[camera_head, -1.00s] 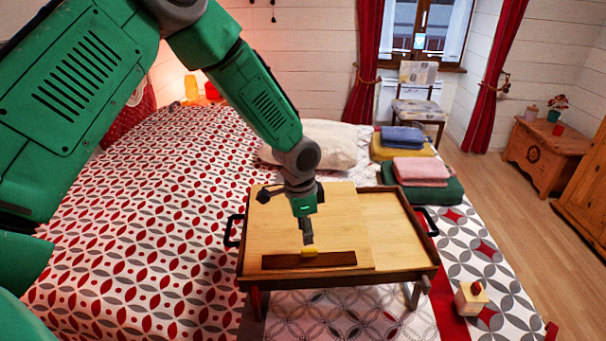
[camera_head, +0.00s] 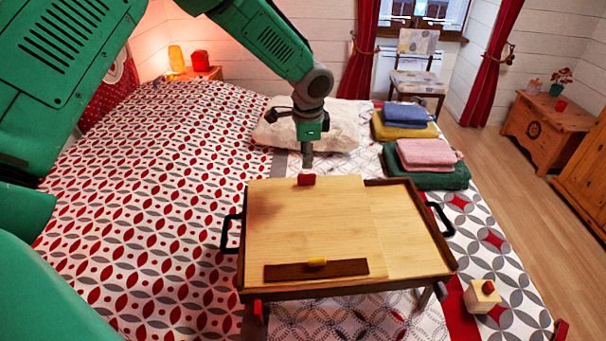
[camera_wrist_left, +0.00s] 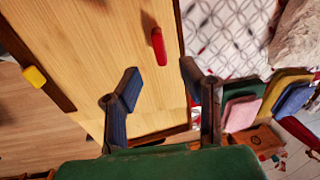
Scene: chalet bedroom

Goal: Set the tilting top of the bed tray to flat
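The bed tray (camera_head: 420,235) stands on the bed, with black side handles. Its wooden tilting top (camera_head: 310,225) covers the left and middle part; its far edge looks raised above the tray frame, though the exact tilt is hard to judge. My left gripper (camera_head: 307,170) is just above and behind the red tab, fingers apart in the left wrist view (camera_wrist_left: 160,72). My right gripper is out of view.
A pillow (camera_head: 335,128) and folded towels (camera_head: 430,153) lie behind the tray. A small wooden block with a red knob (camera_head: 482,296) sits at its near right. The patterned bed (camera_head: 150,200) is clear to the left. A chair (camera_head: 417,65) stands farther back.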

